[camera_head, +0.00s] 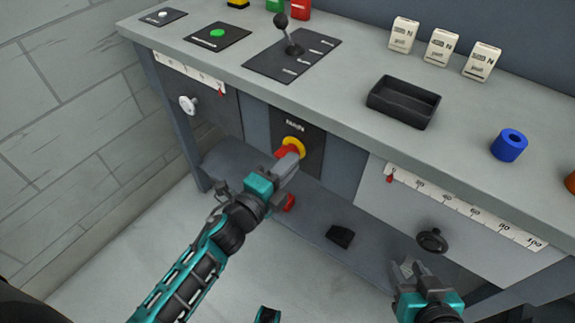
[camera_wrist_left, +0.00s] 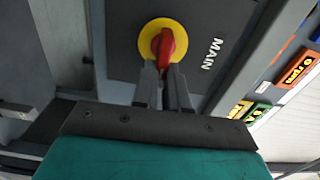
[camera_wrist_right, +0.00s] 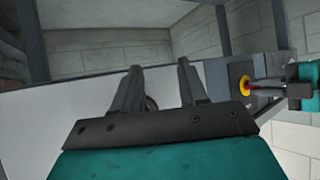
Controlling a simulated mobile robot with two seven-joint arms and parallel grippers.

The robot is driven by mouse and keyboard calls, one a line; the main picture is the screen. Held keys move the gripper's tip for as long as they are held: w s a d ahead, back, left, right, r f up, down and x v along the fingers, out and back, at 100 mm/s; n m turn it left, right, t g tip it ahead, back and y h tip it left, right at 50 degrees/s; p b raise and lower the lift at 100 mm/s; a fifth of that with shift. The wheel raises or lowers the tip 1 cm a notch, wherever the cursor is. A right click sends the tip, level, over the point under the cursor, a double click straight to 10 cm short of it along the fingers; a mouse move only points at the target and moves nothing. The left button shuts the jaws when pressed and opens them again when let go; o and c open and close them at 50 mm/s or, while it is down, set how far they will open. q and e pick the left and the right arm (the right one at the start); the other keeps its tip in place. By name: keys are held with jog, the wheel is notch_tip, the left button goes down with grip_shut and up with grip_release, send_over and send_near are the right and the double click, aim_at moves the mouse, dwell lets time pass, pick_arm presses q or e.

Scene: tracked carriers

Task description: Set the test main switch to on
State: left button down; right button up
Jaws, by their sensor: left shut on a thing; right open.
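The main switch is a red handle on a yellow disc (camera_head: 293,145), on a dark panel marked MAIN on the bench front. In the left wrist view the red handle (camera_wrist_left: 164,48) stands along the picture's vertical, with the yellow ring (camera_wrist_left: 147,40) around it. My left gripper (camera_head: 286,160) is shut on the red handle; its fingertips (camera_wrist_left: 163,72) hide the handle's lower part. My right gripper (camera_head: 408,270) is open and empty, low before the right drawer front. It also shows in the right wrist view (camera_wrist_right: 158,75), with the switch far to the right.
On the bench top are a lever plate (camera_head: 270,65), a green button plate (camera_head: 205,38), a black tray (camera_head: 403,101), a blue ring (camera_head: 509,145) and several labelled white blocks (camera_head: 441,47). A black knob (camera_head: 432,240) is near my right gripper. A dark block (camera_head: 340,236) lies on the lower shelf.

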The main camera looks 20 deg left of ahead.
dwell(0.3)
pick_arm(q)
jog(key=c, duration=1.2)
grip_release()
jog(key=shift+o, duration=0.2)
jog(key=v, duration=1.3)
